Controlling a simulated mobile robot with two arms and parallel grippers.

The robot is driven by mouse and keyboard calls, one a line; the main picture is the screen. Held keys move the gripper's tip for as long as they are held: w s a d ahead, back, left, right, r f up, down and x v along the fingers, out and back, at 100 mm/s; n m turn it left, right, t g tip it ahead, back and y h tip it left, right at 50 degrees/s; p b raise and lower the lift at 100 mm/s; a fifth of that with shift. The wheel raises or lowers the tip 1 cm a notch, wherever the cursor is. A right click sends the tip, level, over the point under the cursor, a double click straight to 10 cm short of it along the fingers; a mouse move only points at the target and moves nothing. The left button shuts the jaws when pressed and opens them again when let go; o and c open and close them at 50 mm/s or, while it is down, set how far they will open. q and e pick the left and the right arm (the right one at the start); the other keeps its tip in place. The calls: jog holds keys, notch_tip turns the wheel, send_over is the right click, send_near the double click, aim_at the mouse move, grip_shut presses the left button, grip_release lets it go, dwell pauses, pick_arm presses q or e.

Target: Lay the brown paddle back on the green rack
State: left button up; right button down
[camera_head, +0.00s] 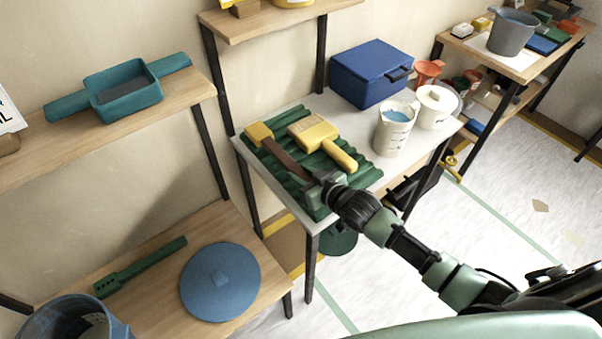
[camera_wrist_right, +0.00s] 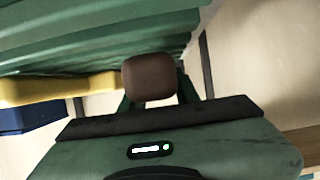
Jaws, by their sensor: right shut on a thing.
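The brown paddle (camera_head: 287,159) has a long brown handle and a mustard-coloured head (camera_head: 258,134) at its far end. It lies along the left part of the ridged green rack (camera_head: 364,176), on or just above the ridges; I cannot tell if it touches. My right gripper (camera_head: 319,183) is shut on the near end of its handle, at the rack's front edge. In the right wrist view the brown handle end (camera_wrist_right: 148,78) sits between the fingers, with the green rack (camera_wrist_right: 90,38) close by. My left gripper is not in view.
A yellow brush (camera_head: 316,134) lies on the rack, right of the paddle. A measuring jug (camera_head: 394,130), a white lidded pot (camera_head: 436,107) and a blue box (camera_head: 371,75) stand on the white table (camera_head: 262,176). The left shelf holds a teal tray (camera_head: 123,92).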

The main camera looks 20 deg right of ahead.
jog(key=shift+f+b, duration=0.5)
jog(key=shift+f, duration=0.2)
dwell(0.4)
jog(key=c, duration=1)
grip_release()
jog(key=shift+o, duration=0.2)
jog(key=v, duration=0.7)
jog(key=shift+s+d+r, duration=0.1)
jog(key=shift+s+r, duration=0.15)
jog(key=shift+s, duration=0.1)
